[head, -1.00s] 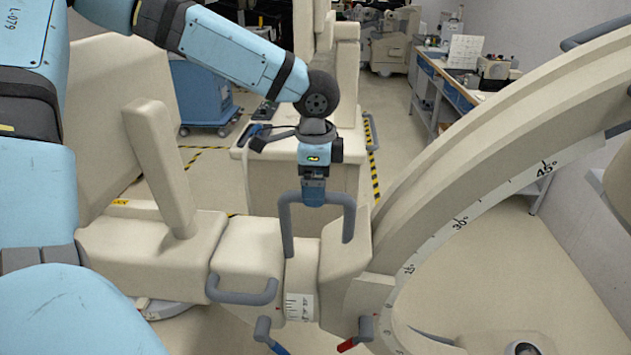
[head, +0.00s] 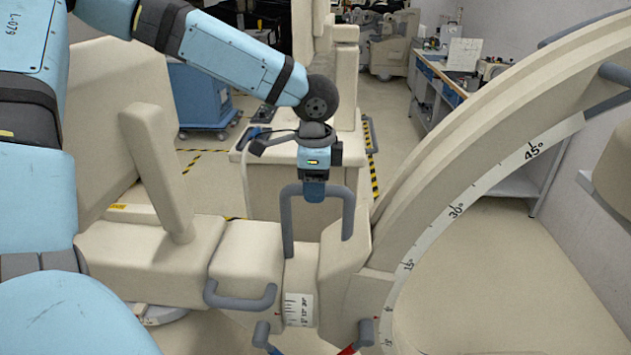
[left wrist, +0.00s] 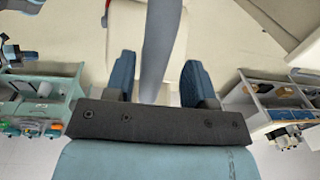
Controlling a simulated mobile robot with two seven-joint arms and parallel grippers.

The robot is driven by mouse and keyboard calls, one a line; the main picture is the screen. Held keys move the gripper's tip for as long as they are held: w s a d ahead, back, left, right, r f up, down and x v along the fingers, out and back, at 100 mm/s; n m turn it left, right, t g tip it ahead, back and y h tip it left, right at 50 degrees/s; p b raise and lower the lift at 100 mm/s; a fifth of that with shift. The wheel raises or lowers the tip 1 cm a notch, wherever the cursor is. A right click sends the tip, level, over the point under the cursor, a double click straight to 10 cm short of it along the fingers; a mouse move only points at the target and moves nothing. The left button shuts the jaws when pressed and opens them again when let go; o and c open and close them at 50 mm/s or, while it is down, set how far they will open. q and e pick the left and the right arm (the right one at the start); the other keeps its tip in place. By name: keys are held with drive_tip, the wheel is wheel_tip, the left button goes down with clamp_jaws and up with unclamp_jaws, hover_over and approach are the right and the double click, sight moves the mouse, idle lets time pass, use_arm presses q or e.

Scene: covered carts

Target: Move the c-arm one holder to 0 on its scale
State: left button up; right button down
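The C-arm's holder shows low in the middle of the head view: a beige block (head: 345,258) with a grey U-shaped handle (head: 348,215) rising from it. My left gripper (head: 314,190) is at the top bar of this handle, with its fingers on both sides. In the left wrist view the grey handle bar (left wrist: 160,50) runs between the two blue fingers; thin gaps seem to show beside it. A small white scale (head: 298,310) with black ticks wraps the joint left of the holder; its numbers are too small to read. My right gripper is not in view.
The large C-shaped arc (head: 440,170) with its degree scale fills the right side. A second grey handle (head: 240,298) and a blue lever (head: 262,336) sit near the small scale. A workbench (head: 440,80) stands behind.

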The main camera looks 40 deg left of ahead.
use_arm(q)
wheel_tip(320, 180, up, 14)
drive_tip(key=shift+s+d+p, duration=0.3)
drive_tip(key=shift+p, duration=0.05)
drive_tip(key=shift+f, duration=0.15)
idle(1.0)
